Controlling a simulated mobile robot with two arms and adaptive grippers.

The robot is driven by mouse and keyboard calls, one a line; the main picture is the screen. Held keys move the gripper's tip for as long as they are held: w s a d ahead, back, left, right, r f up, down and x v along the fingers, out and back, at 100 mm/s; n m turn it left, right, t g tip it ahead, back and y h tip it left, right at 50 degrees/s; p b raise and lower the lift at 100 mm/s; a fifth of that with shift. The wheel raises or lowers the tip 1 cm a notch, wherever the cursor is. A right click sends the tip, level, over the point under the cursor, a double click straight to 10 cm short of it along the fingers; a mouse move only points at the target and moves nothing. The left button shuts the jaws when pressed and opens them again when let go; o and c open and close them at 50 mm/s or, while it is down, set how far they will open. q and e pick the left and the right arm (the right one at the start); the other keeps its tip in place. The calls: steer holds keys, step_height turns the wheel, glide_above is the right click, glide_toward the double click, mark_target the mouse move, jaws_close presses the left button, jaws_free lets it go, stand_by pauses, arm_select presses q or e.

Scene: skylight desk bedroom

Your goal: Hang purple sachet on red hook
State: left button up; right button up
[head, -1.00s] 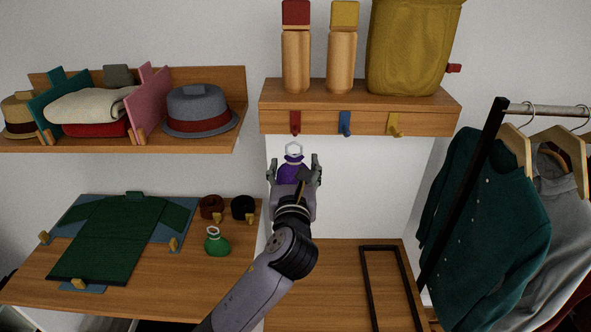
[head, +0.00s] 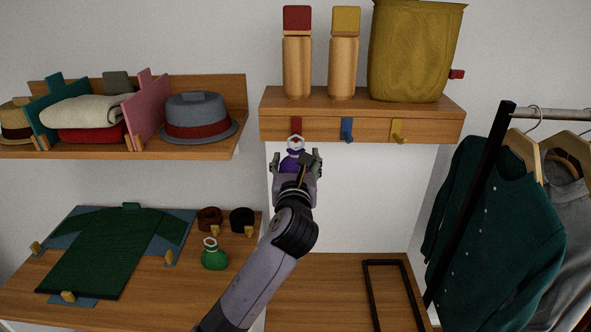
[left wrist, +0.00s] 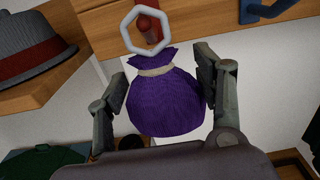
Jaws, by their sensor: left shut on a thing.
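The purple sachet (head: 292,160) has a white hexagonal ring at its top and a pale tie at its neck. My left gripper (head: 296,163) is shut on its sides and holds it upright below the shelf front. The sachet (left wrist: 165,100) fills the middle of the left wrist view between the fingers. The red hook (head: 296,125) is on the shelf front, just above the sachet. In the left wrist view the red hook (left wrist: 149,27) shows through the ring's opening. I cannot tell whether the ring is around the hook or only in front of it. My right gripper is not in view.
A blue hook (head: 347,130) and a yellow hook (head: 398,132) are to the right on the same shelf (head: 437,127). Two wooden bottles and a mustard bag stand on it. A green sachet (head: 214,256) sits on the desk below. A hat shelf is at left.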

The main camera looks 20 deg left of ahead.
arm_select(q)
steer(key=shift+f+b+x, duration=0.2)
steer(key=shift+b+x, duration=1.1)
steer(key=shift+x, duration=0.25)
steer(key=shift+w, duration=0.2)
steer(key=shift+w+a+f+p, duration=0.2)
steer(key=shift+w+f+p, duration=0.25)
steer(key=shift+f, duration=0.35)
steer(key=o, duration=1.2)
